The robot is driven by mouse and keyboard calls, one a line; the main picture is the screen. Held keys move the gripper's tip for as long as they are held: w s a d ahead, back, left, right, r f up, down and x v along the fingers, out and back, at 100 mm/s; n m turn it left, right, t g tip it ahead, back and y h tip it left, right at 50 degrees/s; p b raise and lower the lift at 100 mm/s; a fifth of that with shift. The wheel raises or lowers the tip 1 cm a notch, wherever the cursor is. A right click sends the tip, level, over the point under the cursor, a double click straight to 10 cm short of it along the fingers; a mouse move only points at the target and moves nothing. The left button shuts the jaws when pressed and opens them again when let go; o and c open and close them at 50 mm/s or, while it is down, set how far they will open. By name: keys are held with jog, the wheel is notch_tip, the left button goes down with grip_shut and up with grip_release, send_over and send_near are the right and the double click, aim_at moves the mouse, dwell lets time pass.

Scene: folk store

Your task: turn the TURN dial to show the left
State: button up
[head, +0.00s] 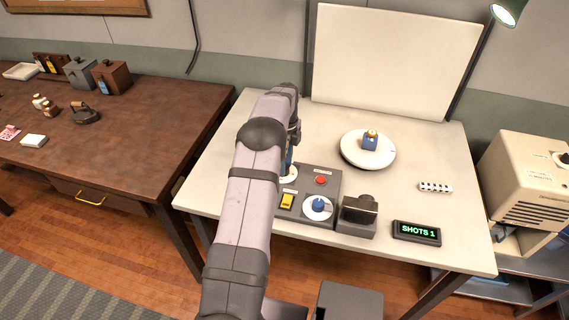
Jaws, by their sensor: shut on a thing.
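A dark grey control box (322,184) sits on the white table. It has a red button, a yellow switch and a blue-knobbed dial (318,207) on a white disc at its front right. A second dial (290,175) with a white disc shows partly at the box's back left, behind my arm. The labels are too small to read, so I cannot tell which is marked TURN. My gripper (290,154) points down over this back-left dial and is shut on its knob. My arm hides most of the fingers and the dial's pointer direction.
A dark camera-like block (358,214) stands right of the box. A display (417,232) reads SHOTS 1.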

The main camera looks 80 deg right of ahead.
jog(key=o, duration=1)
jog(key=shift+o, duration=0.2)
jog(key=shift+r, duration=0.1)
jog(key=shift+d+r+b, duration=0.2)
jog(key=shift+r+b, duration=0.8)
jog(key=shift+r, duration=2.6)
